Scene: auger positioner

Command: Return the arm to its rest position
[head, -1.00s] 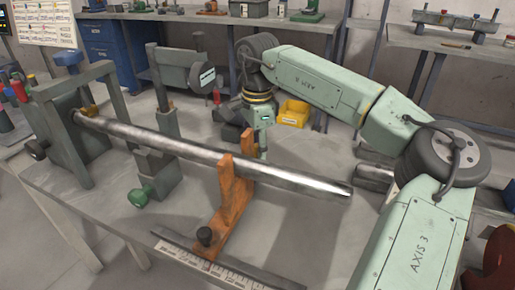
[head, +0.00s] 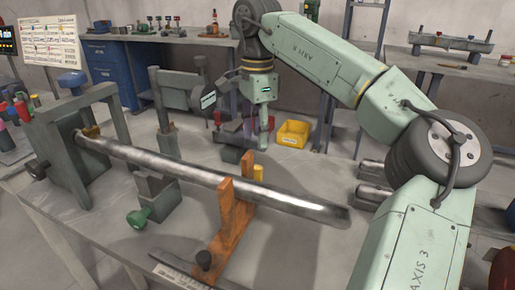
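My arm arches over the right and back of the bench in the head view. I see nothing clearly held.
The yellow bin (head: 293,133) stands on the bench. A grey upright post with a round head (head: 166,110) stands behind the tube. Dark cylindrical parts (head: 376,185) lie by my arm at right. A ruler strip (head: 180,272) lies along the front edge. Benches stand behind.

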